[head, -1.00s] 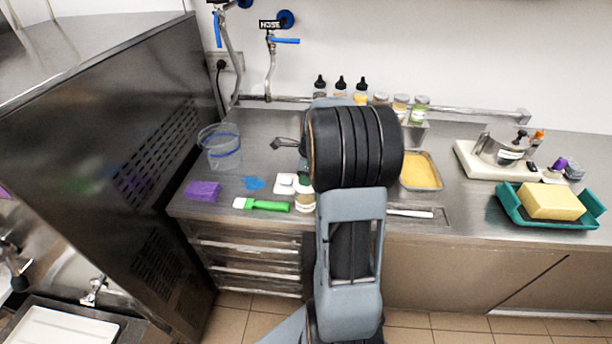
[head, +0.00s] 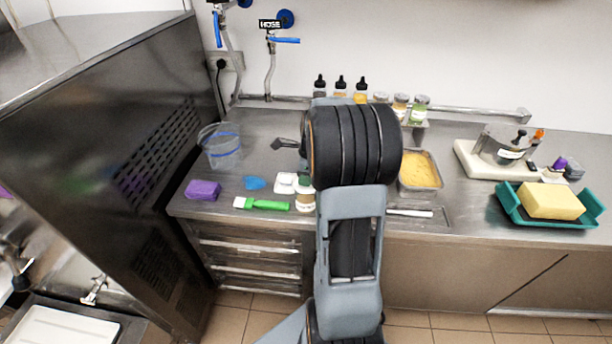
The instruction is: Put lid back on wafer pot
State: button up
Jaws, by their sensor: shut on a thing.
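A small jar with a pale label (head: 305,202), which looks like the wafer pot, stands near the front edge of the counter. It is just left of my arm and partly covered by it. A dark green piece (head: 304,180) shows at or just above the jar's top. It may be the lid, but I cannot tell whether it touches the jar. My arm's dark wrist housing fills the middle of the head view.
Left of the jar lie a green-handled brush (head: 262,205), a white item (head: 285,184), a blue piece (head: 255,183) and a purple sponge (head: 203,190). A clear bucket (head: 221,150) stands behind. Right of my arm are a yellow-filled pan (head: 420,170) and a teal tray (head: 506,203).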

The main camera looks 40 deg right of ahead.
jog(key=o, duration=1)
jog(key=shift+o, duration=0.2)
jog(key=o, duration=0.4)
jog(key=shift+r, duration=0.1)
jog(key=shift+r+p, duration=3)
jog(key=shift+r, duration=0.45)
jog(key=shift+c, duration=0.4)
